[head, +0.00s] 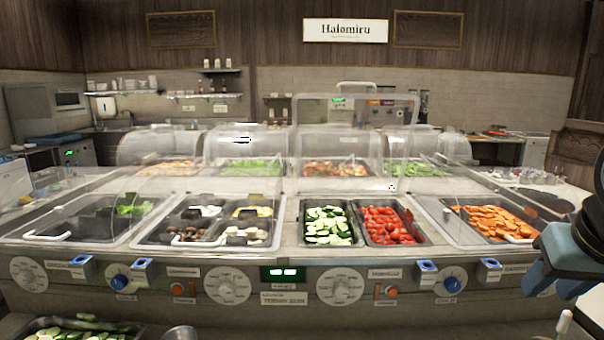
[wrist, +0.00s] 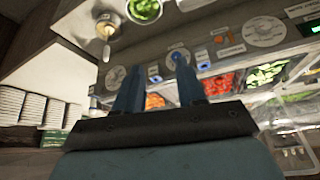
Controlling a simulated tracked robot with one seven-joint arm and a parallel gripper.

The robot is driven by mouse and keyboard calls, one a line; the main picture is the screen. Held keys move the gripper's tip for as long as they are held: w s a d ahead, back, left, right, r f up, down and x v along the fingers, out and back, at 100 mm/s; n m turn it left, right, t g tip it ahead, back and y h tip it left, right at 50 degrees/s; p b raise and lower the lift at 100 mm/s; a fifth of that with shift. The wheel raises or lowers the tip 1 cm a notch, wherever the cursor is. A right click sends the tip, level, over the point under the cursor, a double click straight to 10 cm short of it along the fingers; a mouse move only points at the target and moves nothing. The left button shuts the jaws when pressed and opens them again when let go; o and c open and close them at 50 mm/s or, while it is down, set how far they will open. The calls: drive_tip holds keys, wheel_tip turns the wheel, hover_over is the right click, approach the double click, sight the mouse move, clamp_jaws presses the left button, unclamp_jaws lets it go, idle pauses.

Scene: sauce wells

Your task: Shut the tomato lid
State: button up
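The tomato well (head: 390,222) holds red tomato pieces and is uncovered, right of the sliced cucumbers (head: 328,226) at the counter's centre. A clear lid (head: 312,112) with a white handle (head: 355,85) stands raised behind these two wells. The tomatoes (wrist: 225,82) and cucumbers (wrist: 266,73) also show in the wrist view, which is turned round. My gripper (wrist: 159,72) is open, with nothing seen between its fingers. In the head view part of my arm shows at the right edge, in front of the counter and away from the raised lid.
Clear lids with white handles lie over the left wells (head: 47,236) and the carrot well (head: 495,222). Knobs (head: 341,286) and blue switches line the front panel. A tray of vegetables (head: 75,330) sits low at front left.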

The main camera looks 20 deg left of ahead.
drive_tip(key=w+a+r+n+t+h, duration=0.1)
drive_tip(key=w+r+n+t, duration=0.15)
drive_tip(key=w+r, duration=0.4)
drive_tip(key=w+r+n+t, duration=0.2)
drive_tip(key=w+r+n, duration=0.1)
drive_tip(key=w, duration=0.6)
drive_tip(key=n+t+y, duration=0.5)
drive_tip(key=n+y, duration=0.7)
drive_tip(key=n, duration=0.9)
approach(355, 85)
drive_tip(key=shift+m, duration=0.25)
drive_tip(key=x, duration=1.2)
drive_tip(key=shift+w, duration=0.2)
drive_tip(key=shift+c, duration=0.2)
clamp_jaws()
